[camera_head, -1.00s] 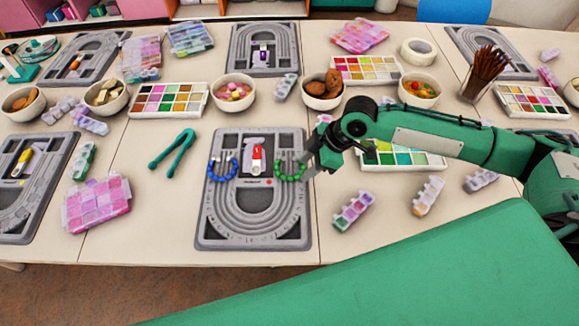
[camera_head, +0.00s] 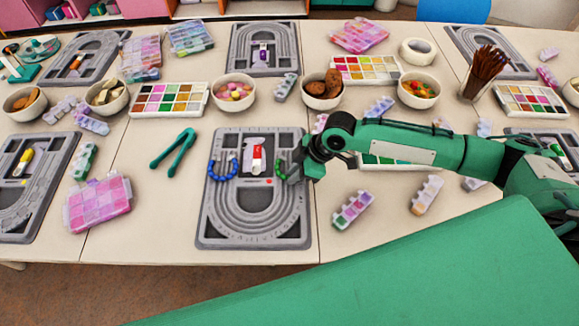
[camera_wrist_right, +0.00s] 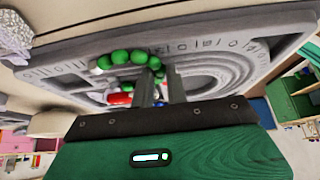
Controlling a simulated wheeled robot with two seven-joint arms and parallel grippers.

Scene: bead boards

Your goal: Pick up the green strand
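The green strand (camera_head: 280,169) is a curved row of round green beads on the right part of the central grey bead board (camera_head: 255,239). In the head view my right gripper (camera_head: 292,174) is over its right side and hides part of it. In the right wrist view the green strand (camera_wrist_right: 122,57) runs up to the fingertips of my right gripper (camera_wrist_right: 160,76). The two fingers are apart with a narrow gap, and some green beads show at their tips. I see no grip on the beads. My left gripper is out of view.
A blue strand (camera_head: 222,166) lies on the same board, left of a red and white tube (camera_head: 256,160). Green pliers (camera_head: 174,152) lie to the left. Bowls of food (camera_head: 322,90) and paint palettes (camera_head: 168,100) stand behind. Small bead boxes (camera_head: 353,210) lie to the right.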

